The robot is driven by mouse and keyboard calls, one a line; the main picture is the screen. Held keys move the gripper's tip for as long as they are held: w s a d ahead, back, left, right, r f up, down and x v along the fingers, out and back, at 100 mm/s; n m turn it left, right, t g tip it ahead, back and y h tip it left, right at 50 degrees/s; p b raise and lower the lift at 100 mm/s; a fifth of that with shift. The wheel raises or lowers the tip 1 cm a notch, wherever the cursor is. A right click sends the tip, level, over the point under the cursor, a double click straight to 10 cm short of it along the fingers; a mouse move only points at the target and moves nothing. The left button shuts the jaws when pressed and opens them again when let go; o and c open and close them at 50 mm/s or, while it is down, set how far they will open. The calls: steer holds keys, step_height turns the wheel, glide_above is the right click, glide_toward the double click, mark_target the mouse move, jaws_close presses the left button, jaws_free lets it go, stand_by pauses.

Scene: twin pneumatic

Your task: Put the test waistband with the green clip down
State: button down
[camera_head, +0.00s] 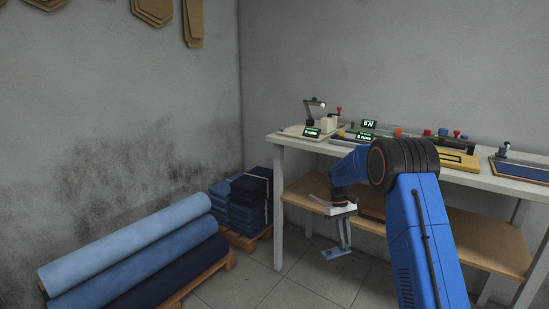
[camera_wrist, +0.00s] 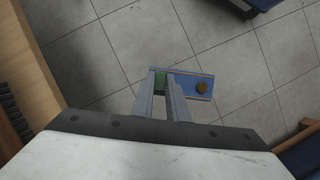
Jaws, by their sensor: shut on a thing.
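The test waistband (camera_wrist: 187,84) is a short blue strip with lighter stitched edges and a brown button at its right end in the wrist view. Its green clip (camera_wrist: 161,81) sits between the fingertips of my gripper (camera_wrist: 161,76), which is shut on it. In the head view the waistband (camera_head: 336,252) hangs at the tips of my gripper (camera_head: 345,243), in the air over the tiled floor, in front of the workbench and below its top. The fingers hide part of the clip.
A white workbench (camera_head: 298,142) carries small devices, green-lit displays and a yellow tray (camera_head: 452,158). Its wooden lower shelf (camera_head: 478,238) is close to my gripper. Denim rolls (camera_head: 125,255) and folded denim stacks (camera_head: 245,204) lie on pallets to the left. The tiled floor between is clear.

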steer(key=s+f+m+y, duration=0.1)
steer(key=s+f, duration=0.4)
steer(key=f, duration=0.6)
steer(key=s+f+m, duration=0.3)
steer(key=s+f, duration=0.2)
steer(key=f, duration=0.7)
steer(key=shift+d+f+y, duration=0.15)
steer(key=shift+d+y, duration=0.1)
steer(key=shift+y, duration=0.15)
